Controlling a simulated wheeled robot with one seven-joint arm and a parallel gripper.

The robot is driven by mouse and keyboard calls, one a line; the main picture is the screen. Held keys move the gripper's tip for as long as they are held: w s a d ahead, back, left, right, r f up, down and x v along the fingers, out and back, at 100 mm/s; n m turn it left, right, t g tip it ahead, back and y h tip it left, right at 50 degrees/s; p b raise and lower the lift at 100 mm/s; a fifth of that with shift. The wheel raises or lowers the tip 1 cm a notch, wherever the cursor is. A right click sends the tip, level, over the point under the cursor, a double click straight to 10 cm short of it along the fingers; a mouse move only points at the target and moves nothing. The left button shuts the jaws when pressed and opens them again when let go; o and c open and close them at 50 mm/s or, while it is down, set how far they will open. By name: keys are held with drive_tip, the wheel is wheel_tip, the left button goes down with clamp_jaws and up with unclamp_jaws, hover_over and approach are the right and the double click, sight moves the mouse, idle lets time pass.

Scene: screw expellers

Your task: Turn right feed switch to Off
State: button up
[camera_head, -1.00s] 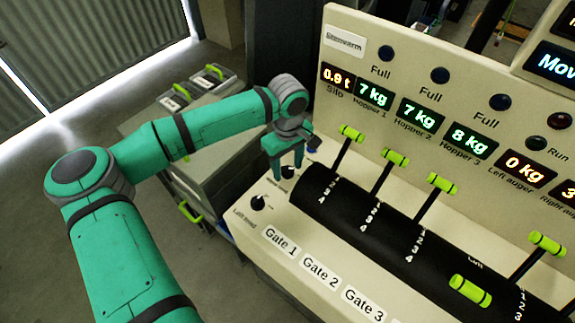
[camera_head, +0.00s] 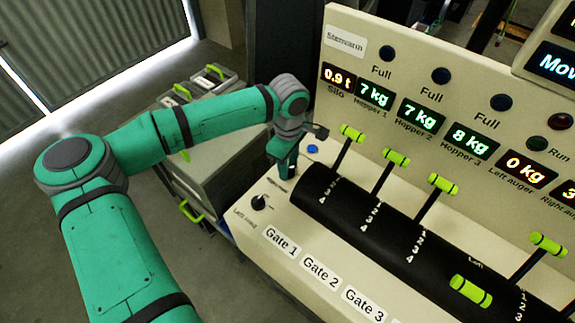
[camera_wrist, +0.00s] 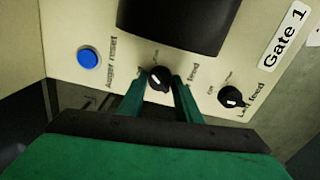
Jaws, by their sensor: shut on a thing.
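The right feed switch is a small black rotary knob (camera_wrist: 159,79) with a white pointer mark, seen in the wrist view between the two green fingers. My gripper (camera_wrist: 160,88) is shut on this knob, with one finger on each side. In the head view my gripper (camera_head: 284,168) points down at the panel's far left corner and hides the knob. The labels around the knob are partly covered by the fingers. The left feed knob (camera_head: 259,202) stands apart, nearer the panel's front edge; it also shows in the wrist view (camera_wrist: 231,97).
A blue auger reset button (camera_wrist: 89,57) lies left of the held knob in the wrist view. A black curved housing (camera_head: 385,235) with several green-handled gate levers stands to the right. A grey cabinet (camera_head: 200,165) is behind my arm.

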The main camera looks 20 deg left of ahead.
drive_tip(key=n, duration=0.3)
drive_tip(key=shift+n, duration=2.2)
drive_tip(key=shift+w, duration=0.1)
drive_tip(key=shift+d, duration=0.1)
drive_tip(key=o, duration=1.1)
drive_tip(key=shift+c, duration=0.2)
drive_tip(key=shift+r, duration=0.1)
wheel_tip(320, 180, up, 11)
drive_tip(key=shift+f, duration=0.2)
